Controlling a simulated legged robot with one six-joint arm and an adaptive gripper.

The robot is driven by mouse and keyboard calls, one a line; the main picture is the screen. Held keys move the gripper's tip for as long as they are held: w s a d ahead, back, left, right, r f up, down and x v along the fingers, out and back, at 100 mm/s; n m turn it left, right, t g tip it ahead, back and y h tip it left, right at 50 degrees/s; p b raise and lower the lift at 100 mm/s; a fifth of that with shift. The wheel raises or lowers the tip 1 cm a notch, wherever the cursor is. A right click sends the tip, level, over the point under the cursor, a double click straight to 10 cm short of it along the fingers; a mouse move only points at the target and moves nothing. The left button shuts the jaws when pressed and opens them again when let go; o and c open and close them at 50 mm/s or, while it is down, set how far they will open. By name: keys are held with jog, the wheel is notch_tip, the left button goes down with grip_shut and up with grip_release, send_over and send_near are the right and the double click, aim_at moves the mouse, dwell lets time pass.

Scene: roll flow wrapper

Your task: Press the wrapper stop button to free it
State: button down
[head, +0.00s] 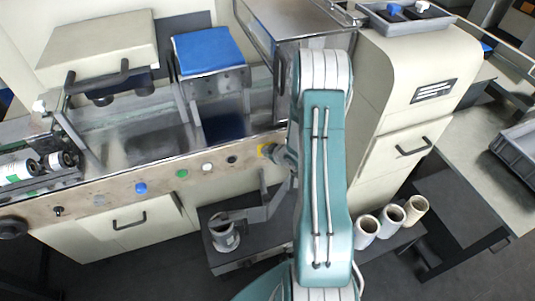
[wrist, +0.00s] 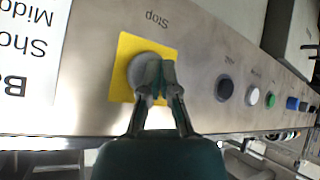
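The stop button (wrist: 138,66) is a round grey button on a yellow square plate (wrist: 124,46) under the word "Stop" in the wrist view. My gripper (wrist: 161,68) is in front of it, its two fingertips close together and overlapping the button's right part. I see nothing held between the fingers, and I cannot tell whether the tips touch the button.
Along the panel run a black button (wrist: 224,89), a white button (wrist: 252,96), a green button (wrist: 270,100) and a blue button (wrist: 292,103). Rolls (head: 390,216) stand on a low shelf right of my arm. A grey bin (head: 518,150) sits on the right table.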

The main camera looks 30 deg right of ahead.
jog(key=shift+r, duration=0.25)
jog(key=s+a, duration=0.1)
jog(key=s, duration=0.5)
jog(key=shift+a+f, duration=0.15)
jog(key=shift+a, duration=0.1)
dwell(0.4)
jog(key=a+r+m+g+h, duration=0.1)
jog(key=a+r+h, duration=0.15)
jog(key=r, duration=0.95)
jog(key=a+r+m+g+h, duration=0.15)
jog(key=a+r, duration=0.25)
jog(key=r, duration=0.8)
jog(key=s+a+r+m+y, duration=0.1)
jog(key=s+a+r, duration=0.5)
jog(key=s, duration=0.3)
jog(key=s+a+r+m+g+y, duration=0.1)
jog(key=s+a+r+y, duration=0.1)
jog(key=s+a+r, duration=0.4)
jog(key=s+a, duration=0.3)
jog(key=shift+s, duration=0.1)
